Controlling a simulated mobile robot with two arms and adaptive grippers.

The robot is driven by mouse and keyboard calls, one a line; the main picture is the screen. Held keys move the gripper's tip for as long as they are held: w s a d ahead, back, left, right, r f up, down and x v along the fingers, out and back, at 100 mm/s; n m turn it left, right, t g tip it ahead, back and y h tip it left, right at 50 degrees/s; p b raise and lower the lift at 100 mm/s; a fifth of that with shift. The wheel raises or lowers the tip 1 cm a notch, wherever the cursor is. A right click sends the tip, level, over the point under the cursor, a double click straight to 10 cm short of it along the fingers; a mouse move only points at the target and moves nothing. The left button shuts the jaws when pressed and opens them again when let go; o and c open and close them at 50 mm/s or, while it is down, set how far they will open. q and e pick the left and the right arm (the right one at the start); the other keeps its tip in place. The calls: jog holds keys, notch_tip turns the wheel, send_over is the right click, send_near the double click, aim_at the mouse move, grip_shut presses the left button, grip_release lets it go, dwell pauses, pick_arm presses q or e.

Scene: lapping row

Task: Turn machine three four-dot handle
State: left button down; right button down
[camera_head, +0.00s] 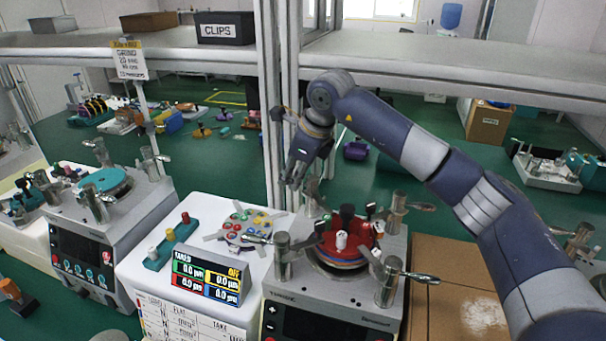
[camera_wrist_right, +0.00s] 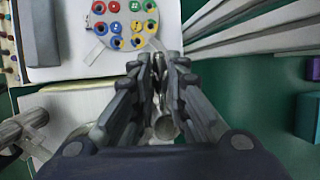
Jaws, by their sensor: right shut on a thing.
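A lapping machine (camera_head: 345,310) stands in front of me with a red-topped round head (camera_head: 360,240) and several upright metal posts with lever handles. No dot marks on the handles can be read. My right gripper (camera_head: 293,178) hangs over the machine's back left corner, pointing down, beside the back left post (camera_head: 312,197). In the right wrist view my right gripper (camera_wrist_right: 160,68) is shut on a narrow metal piece, which looks like that post's handle (camera_wrist_right: 159,75); the fingers hide most of it. My left gripper is not in view.
A white block holds a round plate of coloured buttons (camera_head: 250,226), a teal strip with knobs (camera_head: 172,240) and a gauge display (camera_head: 207,277). A second lapping machine (camera_head: 90,245) stands to the left. A metal upright (camera_head: 272,100) and shelf (camera_head: 450,72) are close behind the gripper.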

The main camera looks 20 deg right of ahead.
jog(key=shift+r, duration=0.1)
jog(key=c, duration=1.6)
grip_release()
jog(key=shift+w, duration=0.1)
jog(key=v, duration=1.2)
jog(key=shift+a, duration=0.1)
